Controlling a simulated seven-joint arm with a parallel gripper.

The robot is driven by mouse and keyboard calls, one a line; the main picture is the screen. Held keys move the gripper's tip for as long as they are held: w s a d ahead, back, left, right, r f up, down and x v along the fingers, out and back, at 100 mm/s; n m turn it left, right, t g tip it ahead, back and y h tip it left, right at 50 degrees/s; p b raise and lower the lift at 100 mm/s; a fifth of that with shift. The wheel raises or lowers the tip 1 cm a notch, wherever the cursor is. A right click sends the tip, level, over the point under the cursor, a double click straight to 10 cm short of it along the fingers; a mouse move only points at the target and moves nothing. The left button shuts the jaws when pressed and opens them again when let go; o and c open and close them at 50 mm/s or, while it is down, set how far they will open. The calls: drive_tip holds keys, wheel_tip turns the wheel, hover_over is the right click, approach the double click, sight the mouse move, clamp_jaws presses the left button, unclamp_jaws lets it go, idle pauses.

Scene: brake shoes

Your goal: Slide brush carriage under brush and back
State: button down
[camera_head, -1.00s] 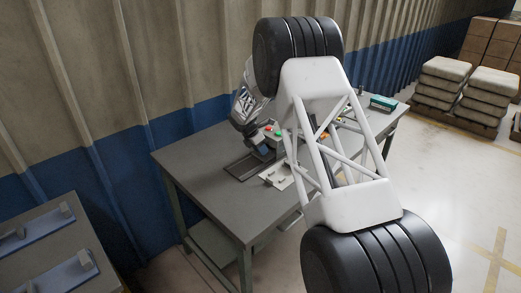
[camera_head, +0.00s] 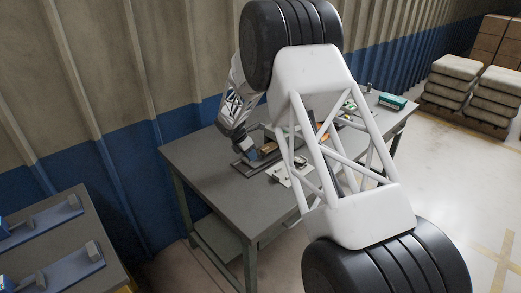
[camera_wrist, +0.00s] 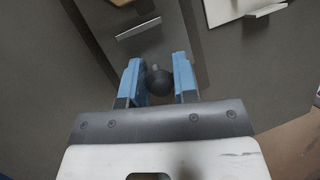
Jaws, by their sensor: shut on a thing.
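My gripper (camera_wrist: 158,80) has two blue fingers, which are shut on a round black knob (camera_wrist: 159,82) in the wrist view. I take the knob to be the brush carriage's handle; the carriage body below it is mostly hidden by my gripper. A dark grey track (camera_wrist: 172,25) runs past the fingers, with a pale bar (camera_wrist: 138,28) across it. In the head view my gripper (camera_head: 258,154) is low over the track, near its left end (camera_head: 238,165). My own arm link covers much of the station, and I cannot make out the brush.
A white plate (camera_head: 280,172) lies beside the track and also shows in the wrist view (camera_wrist: 232,9). A green box (camera_head: 392,101) stands at the table's far right. The table's front left (camera_head: 205,170) is clear. Another bench with blue fixtures (camera_head: 50,260) is at lower left.

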drive_tip(key=s+a, duration=0.3)
drive_tip(key=shift+a, duration=0.1)
drive_tip(key=c, duration=0.9)
unclamp_jaws()
drive_tip(key=shift+r, duration=0.1)
drive_tip(key=v, duration=0.7)
drive_tip(key=shift+r, duration=0.3)
